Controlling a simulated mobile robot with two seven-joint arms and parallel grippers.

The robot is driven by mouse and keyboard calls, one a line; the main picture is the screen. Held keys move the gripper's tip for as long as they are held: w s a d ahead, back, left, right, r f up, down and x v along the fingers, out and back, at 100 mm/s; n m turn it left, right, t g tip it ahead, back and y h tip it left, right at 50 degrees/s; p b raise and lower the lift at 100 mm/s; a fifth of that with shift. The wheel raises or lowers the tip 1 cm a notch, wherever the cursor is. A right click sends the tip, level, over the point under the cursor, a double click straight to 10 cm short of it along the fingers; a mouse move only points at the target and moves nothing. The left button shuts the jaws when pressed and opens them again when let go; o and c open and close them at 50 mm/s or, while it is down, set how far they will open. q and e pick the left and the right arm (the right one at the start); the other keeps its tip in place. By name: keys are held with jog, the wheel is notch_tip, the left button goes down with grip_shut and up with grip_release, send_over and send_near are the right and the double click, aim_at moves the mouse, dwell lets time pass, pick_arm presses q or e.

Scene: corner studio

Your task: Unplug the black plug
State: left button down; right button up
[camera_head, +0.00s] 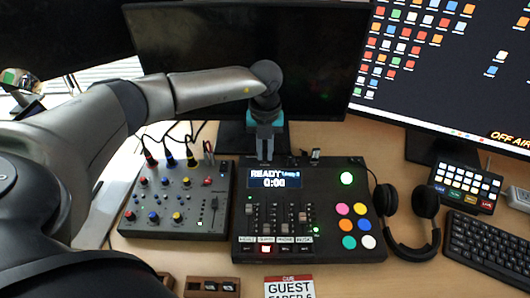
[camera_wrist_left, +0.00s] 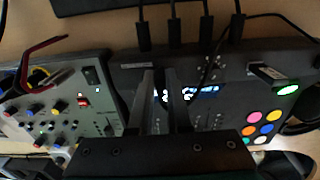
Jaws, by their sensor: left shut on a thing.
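My left gripper (camera_head: 265,150) reaches down over the back edge of the large black mixing console (camera_head: 242,222), just behind its READY display. Several similar black plugs or cable ends (camera_wrist_left: 143,35) stand in a row along that edge. The plug's tip and socket are hidden between the fingers, so I cannot tell whether it is seated. My right gripper is not in view.
A grey mixer (camera_head: 180,205) with cables in its back stands left of the console. A dark monitor (camera_head: 240,60) is close behind my gripper. Headphones (camera_head: 412,230), a button pad (camera_head: 465,187) and a keyboard (camera_head: 488,245) fill the right. A small stick (camera_head: 315,156) protrudes from the console's back.

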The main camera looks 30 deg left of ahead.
aim_at(265, 147)
pick_arm(q)
jog(key=shift+r, duration=0.15)
dwell(0.7)
jog(key=shift+r+p, duration=2.8)
jog(key=shift+r, duration=0.1)
